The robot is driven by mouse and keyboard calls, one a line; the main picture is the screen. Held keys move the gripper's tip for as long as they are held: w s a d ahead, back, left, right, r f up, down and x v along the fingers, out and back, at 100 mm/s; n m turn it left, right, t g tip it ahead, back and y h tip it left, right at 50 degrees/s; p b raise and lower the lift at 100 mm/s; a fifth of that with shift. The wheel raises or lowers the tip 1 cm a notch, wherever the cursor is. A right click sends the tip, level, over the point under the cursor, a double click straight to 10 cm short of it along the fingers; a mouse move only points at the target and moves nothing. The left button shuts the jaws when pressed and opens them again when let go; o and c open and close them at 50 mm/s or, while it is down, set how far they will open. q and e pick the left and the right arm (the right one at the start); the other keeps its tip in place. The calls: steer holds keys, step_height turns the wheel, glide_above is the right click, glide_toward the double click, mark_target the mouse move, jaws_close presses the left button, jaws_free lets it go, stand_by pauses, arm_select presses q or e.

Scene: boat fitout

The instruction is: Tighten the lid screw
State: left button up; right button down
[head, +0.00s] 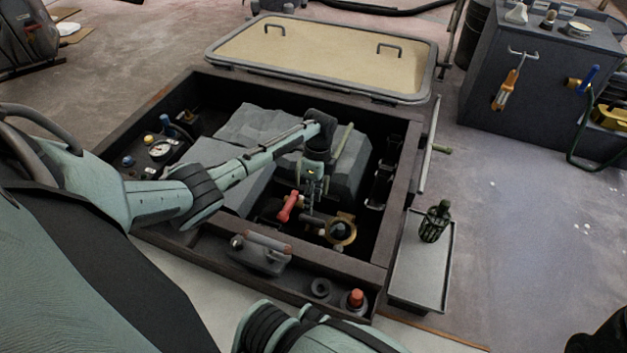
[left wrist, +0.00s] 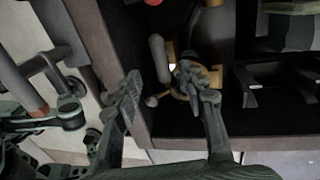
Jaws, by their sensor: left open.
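The brass-ringed fitting with a dark round top (head: 342,230) sits low in the open bay. It also shows in the left wrist view as a brass ring (left wrist: 183,85), partly hidden by a finger. I cannot make out the lid screw clearly. My left gripper (head: 312,192) points down into the bay, just above and left of the fitting. In the left wrist view its fingers (left wrist: 162,84) are apart, with a grey rod-like part (left wrist: 159,57) showing beyond the gap; I see nothing held. My right arm shows at the bottom edge of the head view, its fingers not discernible.
A red handle (head: 288,207) stands close left of my left gripper. The bay's dark rim (head: 405,190) surrounds the space. A grey handled box (head: 262,252) and an orange-red cap (head: 356,298) are at the near edge. A tray (head: 413,278) bears a dark green caged object (head: 435,221).

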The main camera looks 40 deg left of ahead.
arm_select(q)
steer(key=shift+w+r, duration=0.2)
steer(key=shift+r, duration=0.65)
steer(key=shift+w+r, duration=0.15)
steer(key=shift+r, duration=0.7)
